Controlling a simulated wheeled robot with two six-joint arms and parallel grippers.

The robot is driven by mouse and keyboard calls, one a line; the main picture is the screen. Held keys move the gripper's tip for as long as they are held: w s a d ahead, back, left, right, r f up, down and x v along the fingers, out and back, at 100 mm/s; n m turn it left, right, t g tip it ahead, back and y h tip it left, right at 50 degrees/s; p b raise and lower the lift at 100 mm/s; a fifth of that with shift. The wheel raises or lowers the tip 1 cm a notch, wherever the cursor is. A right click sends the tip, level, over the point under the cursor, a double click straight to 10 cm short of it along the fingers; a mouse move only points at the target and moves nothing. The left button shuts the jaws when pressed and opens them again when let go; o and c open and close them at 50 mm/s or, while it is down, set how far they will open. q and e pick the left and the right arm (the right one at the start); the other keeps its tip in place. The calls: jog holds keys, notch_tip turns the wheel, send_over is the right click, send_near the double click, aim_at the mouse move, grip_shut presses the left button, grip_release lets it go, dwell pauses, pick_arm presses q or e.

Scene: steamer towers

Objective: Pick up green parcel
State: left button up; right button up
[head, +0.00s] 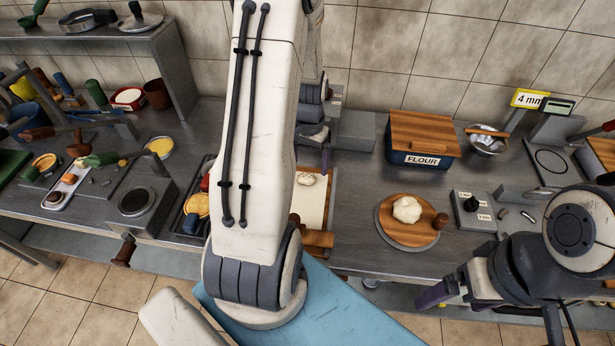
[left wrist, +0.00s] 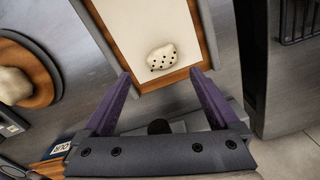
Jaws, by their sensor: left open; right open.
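I cannot make out a plainly green parcel in either view. A pale dough lump with dark specks (left wrist: 161,58) lies on a cream board with a wooden edge (left wrist: 140,22); the lump also shows in the head view (head: 306,178), partly beside my left arm. My left gripper (left wrist: 160,74) is open, its purple fingers apart, with the speckled lump showing beyond and between the tips and nothing held. In the head view my left gripper (head: 316,137) is partly hidden by its own arm. My right gripper (head: 440,292) is open and empty at the counter's front edge, right side.
A round wooden board (head: 390,235) carries a plain dough ball (head: 407,209). A flour box (head: 422,152), a metal bowl (head: 487,140) and a dial unit (head: 474,210) stand right. A burner (head: 136,200) and a white tray (head: 82,174) with small items stand left.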

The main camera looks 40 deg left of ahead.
aim_at(307, 174)
pick_arm(q)
jog(key=f, duration=0.3)
jog(key=f+p, duration=0.1)
jog(key=f, duration=0.1)
jog(key=shift+s+a, duration=0.2)
jog(key=shift+s, duration=0.05)
jog(key=shift+c, duration=0.3)
jog(key=c, duration=1.4)
jog(key=shift+r, duration=0.1)
jog(key=shift+r, duration=0.4)
jog(key=r, duration=0.2)
jog(key=d+r+b, duration=0.1)
jog(key=shift+w+r, duration=0.1)
jog(key=shift+r, duration=0.25)
jog(key=d+r, duration=0.2)
jog(key=d, duration=0.1)
jog(key=d+r+b, duration=0.1)
jog(key=d+r, duration=0.1)
jog(key=d, duration=0.2)
jog(key=d+r, duration=0.2)
jog(key=d, duration=0.1)
jog(key=shift+d+r+b, duration=0.2)
jog(key=shift+d+b, duration=0.15)
